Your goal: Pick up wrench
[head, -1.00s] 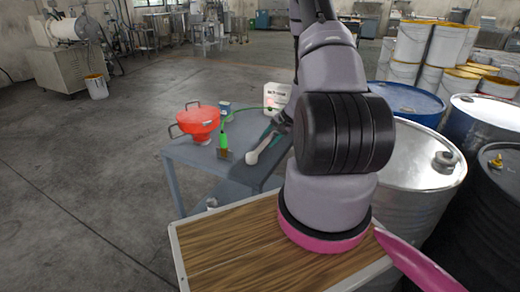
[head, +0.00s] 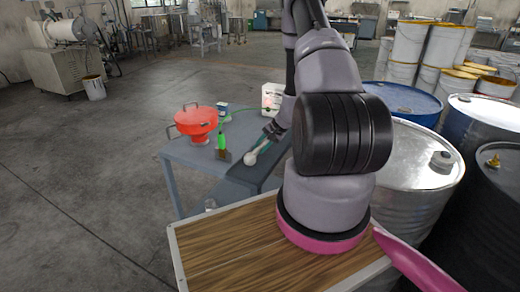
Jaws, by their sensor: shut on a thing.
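My gripper (head: 270,134) is over the right side of the grey table (head: 190,154), partly hidden by my own arm. It is shut on a pale, slim tool that I take to be the wrench (head: 254,155). The rounded pale end of the wrench points down and left from the fingers. The rest of it is hidden or too small to make out. I cannot tell whether its end touches the tabletop.
A red pot-like vessel with handles (head: 196,122), a green-handled tool (head: 221,142), a small blue box (head: 223,112) and a white container (head: 271,97) stand on the table. A wood-topped surface (head: 225,245) is in front. Metal drums (head: 418,165) crowd the right; floor at left is clear.

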